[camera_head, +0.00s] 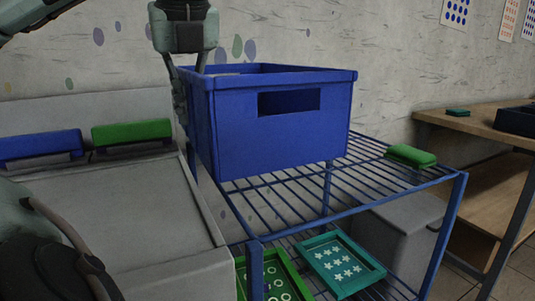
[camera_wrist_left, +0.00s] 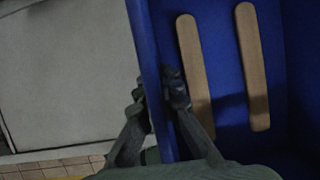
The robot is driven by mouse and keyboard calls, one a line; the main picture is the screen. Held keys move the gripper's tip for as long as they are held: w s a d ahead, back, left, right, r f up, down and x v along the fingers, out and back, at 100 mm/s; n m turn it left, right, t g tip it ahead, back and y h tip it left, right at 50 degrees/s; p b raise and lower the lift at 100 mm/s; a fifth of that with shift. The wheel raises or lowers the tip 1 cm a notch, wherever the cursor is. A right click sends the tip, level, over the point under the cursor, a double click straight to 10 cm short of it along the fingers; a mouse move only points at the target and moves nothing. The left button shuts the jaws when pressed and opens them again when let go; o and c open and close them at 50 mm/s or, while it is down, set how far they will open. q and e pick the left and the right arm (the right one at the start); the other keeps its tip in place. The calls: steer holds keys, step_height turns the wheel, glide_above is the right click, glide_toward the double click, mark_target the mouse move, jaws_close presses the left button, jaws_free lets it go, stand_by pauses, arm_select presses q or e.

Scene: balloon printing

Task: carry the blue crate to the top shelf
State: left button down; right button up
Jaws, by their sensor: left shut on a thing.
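The blue crate (camera_head: 285,140) is upright over the wire top shelf (camera_head: 375,180) of a blue rack, towards its left and back. I cannot tell whether its base touches the wires. My left gripper (camera_head: 182,105) comes down from above at the crate's left side and is shut on that wall. In the left wrist view the fingers (camera_wrist_left: 157,95) pinch the crate's wall (camera_wrist_left: 150,50), one on each side. Two wooden strips (camera_wrist_left: 196,75) lie inside the crate (camera_wrist_left: 290,60). My right gripper is not in view.
Below are green (camera_head: 287,262) and teal (camera_head: 372,273) framed trays and a grey box (camera_head: 405,228). A grey machine (camera_head: 130,215) stands close left. A wooden table (camera_head: 470,119) is at the right, the wall behind.

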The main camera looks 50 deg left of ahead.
arm_select(q)
steer(key=shift+w+a+f, duration=0.1)
steer(key=shift+w+f, duration=0.2)
steer(key=shift+w, duration=0.2)
steer(key=shift+w+f, duration=0.25)
steer(key=shift+w, duration=0.25)
steer(key=w+f, duration=0.1)
steer(key=w, duration=0.2)
steer(key=w+f+p, duration=0.1)
steer(key=w+f, duration=0.1)
steer(key=w+a+f+p, duration=0.1)
steer(key=w+f, duration=0.1)
steer(key=w, duration=0.1)
steer(key=shift+w+f, duration=0.1)
steer(key=shift+w, duration=0.2)
steer(key=shift+f, duration=2)
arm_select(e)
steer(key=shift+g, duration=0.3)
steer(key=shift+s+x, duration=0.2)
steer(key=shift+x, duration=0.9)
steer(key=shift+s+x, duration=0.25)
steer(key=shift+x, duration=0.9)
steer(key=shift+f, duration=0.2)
arm_select(q)
steer(key=shift+f, duration=0.1)
